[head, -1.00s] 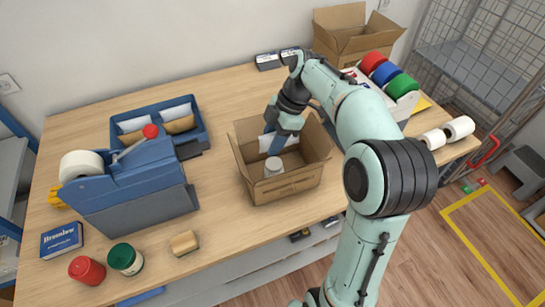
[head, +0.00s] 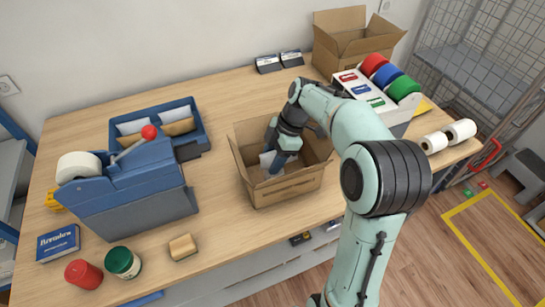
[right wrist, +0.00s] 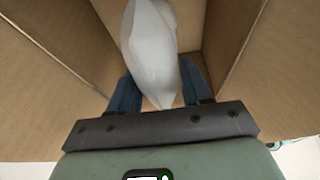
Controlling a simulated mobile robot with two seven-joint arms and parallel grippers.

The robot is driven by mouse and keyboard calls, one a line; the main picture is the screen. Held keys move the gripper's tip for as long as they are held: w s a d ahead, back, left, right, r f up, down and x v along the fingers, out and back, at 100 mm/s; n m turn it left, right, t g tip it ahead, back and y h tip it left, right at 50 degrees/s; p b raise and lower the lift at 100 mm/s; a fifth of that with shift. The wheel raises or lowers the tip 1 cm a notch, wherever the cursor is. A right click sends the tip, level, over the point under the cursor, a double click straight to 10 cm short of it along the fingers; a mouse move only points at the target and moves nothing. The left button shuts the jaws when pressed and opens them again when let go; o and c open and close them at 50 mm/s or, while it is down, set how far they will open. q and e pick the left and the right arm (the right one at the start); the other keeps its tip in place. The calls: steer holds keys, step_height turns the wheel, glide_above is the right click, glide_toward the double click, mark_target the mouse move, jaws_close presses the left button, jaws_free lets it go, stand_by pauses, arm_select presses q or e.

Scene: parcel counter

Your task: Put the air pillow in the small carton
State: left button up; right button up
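The small carton (head: 291,187) is an open brown box with its flaps spread, standing near the front edge of the counter. My right gripper (head: 277,163) reaches down inside it. A whitish, soft-looking air pillow (head: 266,158) is at its fingers. The carton's floor is mostly hidden by my gripper and the pillow. My left gripper is not in view.
A blue tape dispenser (head: 135,190) and a blue tray (head: 184,108) stand left of the carton. A red-lidded jar (head: 83,274), a green-lidded jar (head: 123,262) and a wooden block (head: 182,247) are near the front. A larger open carton (head: 352,42) stands at the back.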

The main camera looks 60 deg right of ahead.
steer(key=shift+o, duration=0.8)
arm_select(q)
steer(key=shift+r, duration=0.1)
arm_select(e)
steer(key=shift+r, duration=0.1)
steer(key=shift+r, duration=0.2)
steer(key=p+v, duration=0.2)
steer(key=v, duration=1)
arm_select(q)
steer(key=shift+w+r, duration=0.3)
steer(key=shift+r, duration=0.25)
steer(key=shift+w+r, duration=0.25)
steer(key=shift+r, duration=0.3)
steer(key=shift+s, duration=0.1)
arm_select(e)
steer(key=shift+s+f, duration=0.1)
steer(key=shift+f, duration=0.05)
